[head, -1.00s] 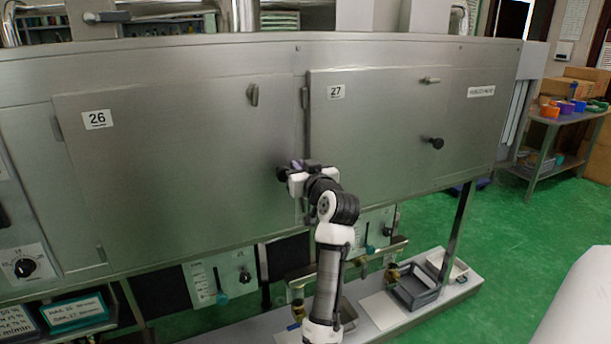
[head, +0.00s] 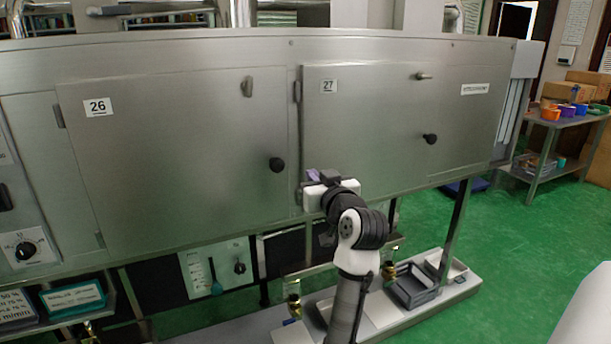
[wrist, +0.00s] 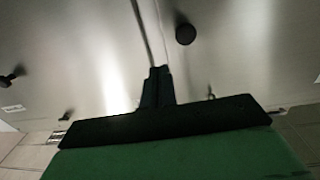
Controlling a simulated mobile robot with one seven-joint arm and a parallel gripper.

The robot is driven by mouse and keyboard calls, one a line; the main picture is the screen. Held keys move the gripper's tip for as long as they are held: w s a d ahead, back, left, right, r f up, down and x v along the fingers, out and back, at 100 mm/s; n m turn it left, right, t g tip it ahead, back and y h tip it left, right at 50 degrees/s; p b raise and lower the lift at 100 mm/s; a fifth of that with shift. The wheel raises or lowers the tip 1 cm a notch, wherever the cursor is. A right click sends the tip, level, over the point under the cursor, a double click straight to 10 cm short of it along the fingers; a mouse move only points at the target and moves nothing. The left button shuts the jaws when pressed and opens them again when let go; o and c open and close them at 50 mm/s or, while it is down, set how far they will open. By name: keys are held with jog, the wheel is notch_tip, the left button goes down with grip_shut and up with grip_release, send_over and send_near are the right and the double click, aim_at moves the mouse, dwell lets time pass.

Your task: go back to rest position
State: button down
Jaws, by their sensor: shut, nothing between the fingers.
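My gripper (head: 318,176) is shut and empty in the head view, in front of the lower left corner of door 27 (head: 375,130). It sits right of and a little below the black knob (head: 277,164) of door 26 (head: 170,150), apart from that knob. Both steel doors look closed. In the wrist view my shut fingers (wrist: 157,82) point at the seam between metal panels, with a dark round knob (wrist: 185,34) just right of them. Nothing is held.
Control panels with dials (head: 240,267) and a low bench with grey trays (head: 415,290) lie beneath the cabinet. A shelf table with coloured bowls (head: 565,110) stands at the right. Green floor (head: 500,240) is clear in front of it.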

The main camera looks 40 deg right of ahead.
jog(key=shift+s+a, duration=0.15)
jog(key=shift+s, duration=0.5)
